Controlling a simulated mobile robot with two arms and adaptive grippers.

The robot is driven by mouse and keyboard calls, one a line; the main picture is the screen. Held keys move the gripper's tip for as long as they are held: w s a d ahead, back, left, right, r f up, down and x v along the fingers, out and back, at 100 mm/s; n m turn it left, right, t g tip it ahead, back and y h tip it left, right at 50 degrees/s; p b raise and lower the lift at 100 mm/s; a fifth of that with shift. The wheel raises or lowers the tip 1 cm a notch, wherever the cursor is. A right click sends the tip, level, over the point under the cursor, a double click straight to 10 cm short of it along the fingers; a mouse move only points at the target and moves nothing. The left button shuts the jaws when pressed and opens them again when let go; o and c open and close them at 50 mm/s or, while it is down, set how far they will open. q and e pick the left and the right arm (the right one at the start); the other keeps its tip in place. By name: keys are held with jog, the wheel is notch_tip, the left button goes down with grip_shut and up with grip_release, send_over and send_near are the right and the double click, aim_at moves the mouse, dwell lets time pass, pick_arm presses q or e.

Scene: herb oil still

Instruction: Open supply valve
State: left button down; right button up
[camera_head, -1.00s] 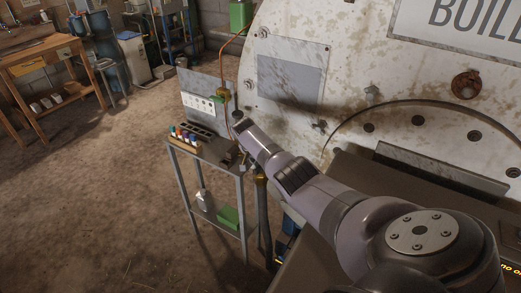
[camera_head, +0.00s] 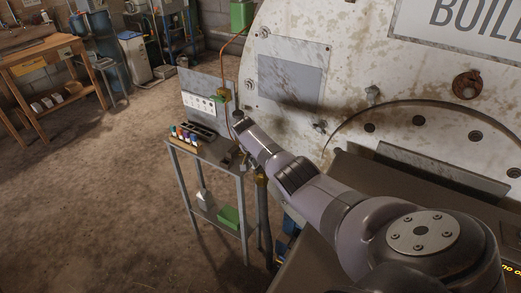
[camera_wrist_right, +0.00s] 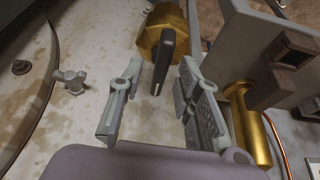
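A brass valve (camera_wrist_right: 160,32) with a black lever handle (camera_wrist_right: 165,62) shows at the top middle of the right wrist view. My right gripper (camera_wrist_right: 161,68) is open, with one finger on either side of the handle in that view. The handle's lower end appears between the fingertips, with gaps on both sides; I cannot tell how deep it sits. In the head view my right arm reaches towards the small metal stand beside the boiler, and its fingers are too small to make out there. My left gripper is not in view.
The boiler (camera_head: 350,60) fills the right side. The metal stand (camera_head: 218,160) carries a rack of coloured bottles (camera_head: 186,137). A second brass cylinder (camera_wrist_right: 254,130) and a grey box (camera_wrist_right: 245,45) are close to my right finger. Open floor (camera_head: 90,200) lies left.

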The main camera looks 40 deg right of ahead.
jog(key=v, duration=1.2)
